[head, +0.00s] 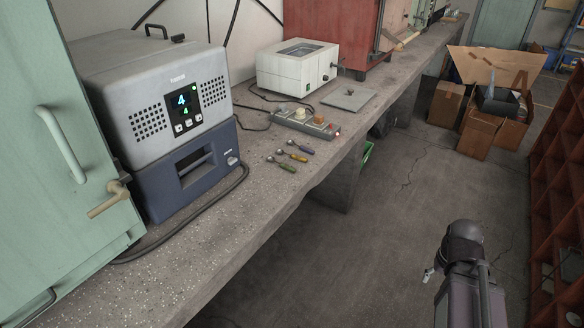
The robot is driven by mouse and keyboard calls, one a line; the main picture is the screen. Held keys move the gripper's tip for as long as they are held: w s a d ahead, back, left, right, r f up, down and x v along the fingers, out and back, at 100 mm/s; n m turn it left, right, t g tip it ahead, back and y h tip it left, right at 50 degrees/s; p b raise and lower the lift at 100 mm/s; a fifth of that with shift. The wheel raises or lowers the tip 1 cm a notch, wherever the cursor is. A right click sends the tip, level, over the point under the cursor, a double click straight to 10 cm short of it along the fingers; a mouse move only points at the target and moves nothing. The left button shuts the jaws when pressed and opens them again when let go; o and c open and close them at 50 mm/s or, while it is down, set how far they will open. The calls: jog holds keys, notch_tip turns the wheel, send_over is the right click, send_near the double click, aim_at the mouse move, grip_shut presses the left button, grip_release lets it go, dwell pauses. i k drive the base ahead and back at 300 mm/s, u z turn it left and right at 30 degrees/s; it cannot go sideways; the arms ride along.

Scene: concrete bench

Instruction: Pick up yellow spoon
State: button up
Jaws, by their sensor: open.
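The yellow spoon (298,157) lies flat on the concrete bench (240,215), its metal bowl to the left and its yellow handle to the right. It is the middle one of three similar spoons. A green-handled spoon (287,166) lies nearer to me and a blue-purple-handled spoon (306,149) lies just beyond, with small gaps between them. My gripper (429,274) shows only as a small pale piece at the left of my arm, over the floor, well to the right of the bench and far from the spoons. My arm hides most of it. No spoon is in it.
A grey power strip (306,124) with plugs lies behind the spoons, near a flat grey plate (348,98). A grey-blue machine (175,115) with a display stands left, its cable (205,207) along the bench. Cardboard boxes (480,130) stand on the floor. Bench around the spoons is clear.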

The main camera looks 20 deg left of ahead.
aim_at(303, 159)
jog(key=u, duration=0.05)
jog(key=k, duration=1)
jog(key=u, duration=0.75)
jog(key=i, duration=0.95)
jog(key=z, duration=0.05)
